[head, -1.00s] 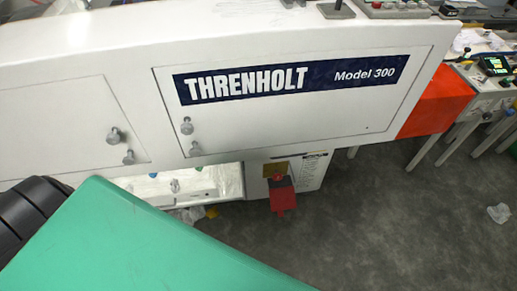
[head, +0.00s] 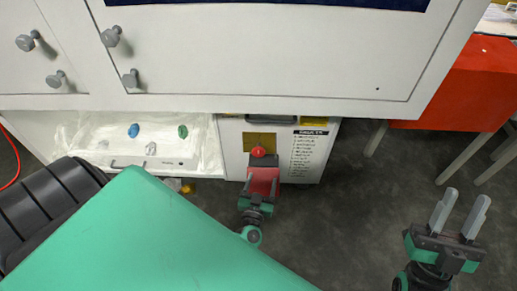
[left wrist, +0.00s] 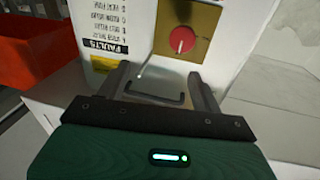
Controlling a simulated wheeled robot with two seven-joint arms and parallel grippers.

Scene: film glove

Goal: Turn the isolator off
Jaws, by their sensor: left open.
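The isolator is a round red knob (head: 258,152) on a yellow plate (head: 262,140), low on the white cabinet front. In the left wrist view, which is upside down, the knob (left wrist: 180,40) shows a pale line across it. My left gripper (head: 260,188) is just in front of and below the knob in the head view. It is open; in the left wrist view its dark fingers (left wrist: 163,82) stand apart, with the knob beyond them, not between them. My right gripper (head: 466,198) is open and empty over the floor at the right.
A black handle (head: 270,119) sits above the yellow plate. A printed label (head: 304,153) is to its right. A red block-like part (head: 264,179) shows by my left gripper; I cannot tell what it is. An orange-red box (head: 465,85) stands right.

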